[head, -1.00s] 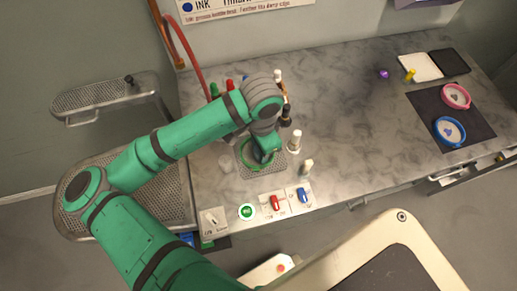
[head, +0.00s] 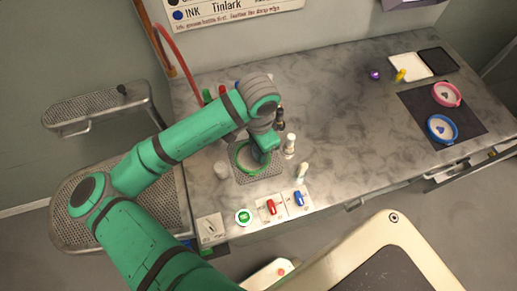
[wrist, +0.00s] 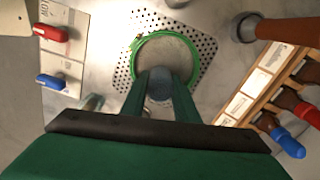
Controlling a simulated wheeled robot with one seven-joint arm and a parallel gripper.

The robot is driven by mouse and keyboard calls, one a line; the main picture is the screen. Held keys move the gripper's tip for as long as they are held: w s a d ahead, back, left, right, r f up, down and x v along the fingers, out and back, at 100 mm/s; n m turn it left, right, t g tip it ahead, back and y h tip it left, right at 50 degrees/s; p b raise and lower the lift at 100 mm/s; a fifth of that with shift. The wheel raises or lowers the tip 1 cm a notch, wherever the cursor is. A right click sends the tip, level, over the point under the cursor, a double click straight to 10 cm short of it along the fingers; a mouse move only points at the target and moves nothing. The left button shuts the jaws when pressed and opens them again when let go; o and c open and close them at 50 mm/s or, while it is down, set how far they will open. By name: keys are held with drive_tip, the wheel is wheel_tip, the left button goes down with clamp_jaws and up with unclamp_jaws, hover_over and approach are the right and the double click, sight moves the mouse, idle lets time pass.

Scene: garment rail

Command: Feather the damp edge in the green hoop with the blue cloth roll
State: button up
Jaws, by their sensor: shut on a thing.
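The green hoop (head: 240,166) lies on a perforated metal plate at the near left of the bench, with pale fabric inside it. It also shows in the wrist view (wrist: 191,47). My gripper (wrist: 160,88) is shut on a grey-blue roll (wrist: 161,82), which looks like the blue cloth roll. The roll's end is over the hoop's near part in the wrist view; I cannot tell if it touches the fabric. In the head view my gripper (head: 260,157) is at the hoop's right side and hides part of it. A damp edge cannot be made out.
Red (head: 271,207) and blue (head: 298,199) switches and a green round button (head: 244,217) line the front edge. Pale-topped bottles (head: 290,145) stand right of the hoop. A wooden rack (wrist: 268,88) holds several bottles. Pink (head: 446,94) and blue (head: 441,129) hoops lie far right; mid-bench is clear.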

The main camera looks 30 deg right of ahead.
drive_tip(key=shift+r, duration=3.5)
drive_tip(key=shift+f, duration=0.1)
